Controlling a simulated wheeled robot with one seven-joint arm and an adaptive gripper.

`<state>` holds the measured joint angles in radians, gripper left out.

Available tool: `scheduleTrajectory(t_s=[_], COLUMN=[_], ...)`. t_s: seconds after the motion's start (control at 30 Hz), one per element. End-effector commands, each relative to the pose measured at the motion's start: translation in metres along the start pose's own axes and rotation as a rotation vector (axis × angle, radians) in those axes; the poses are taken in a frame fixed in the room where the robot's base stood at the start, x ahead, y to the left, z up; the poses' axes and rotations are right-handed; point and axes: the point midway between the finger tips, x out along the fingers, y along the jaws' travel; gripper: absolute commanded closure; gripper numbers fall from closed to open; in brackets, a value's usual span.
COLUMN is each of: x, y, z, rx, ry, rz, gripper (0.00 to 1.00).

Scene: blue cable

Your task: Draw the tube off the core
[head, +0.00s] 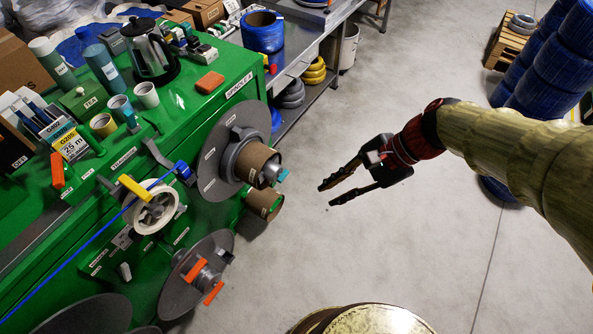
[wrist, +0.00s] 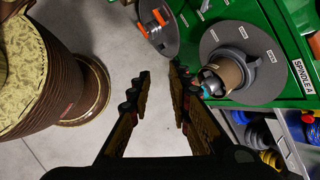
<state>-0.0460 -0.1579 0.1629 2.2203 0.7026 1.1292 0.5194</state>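A brown cardboard tube (head: 255,162) sits around a grey core (head: 269,173) that sticks out from a large grey disc (head: 220,165) on the green bench's side. A teal piece (head: 283,175) is at the core's outer end. In the wrist view the tube (wrist: 229,74), core (wrist: 213,79) and disc (wrist: 262,58) lie to the right of my fingers. My gripper (head: 328,194) is open and empty, in the air to the right of the tube and apart from it. Its spread fingers also show in the wrist view (wrist: 160,78). A second brown tube (head: 264,204) shows just below.
A lower disc with orange handles (head: 205,278) stands out from the bench. A white reel with blue cable (head: 153,212) is left of the tube. A large brown drum (wrist: 40,80) stands on the wrist view's left. The floor (head: 380,240) beneath my gripper is clear.

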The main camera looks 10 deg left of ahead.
Motion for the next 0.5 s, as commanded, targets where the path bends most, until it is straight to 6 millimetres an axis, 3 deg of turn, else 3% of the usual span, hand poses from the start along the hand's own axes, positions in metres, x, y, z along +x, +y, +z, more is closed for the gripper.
scheduleTrajectory(t_s=[0.27,0.5], x=[0.062,0.117], y=[-0.075,-0.133], z=[-0.004,-0.033], rx=[0.549,1.028], ry=[-0.378,-0.673], rz=[-0.019,-0.008], gripper=[0.80,0.80])
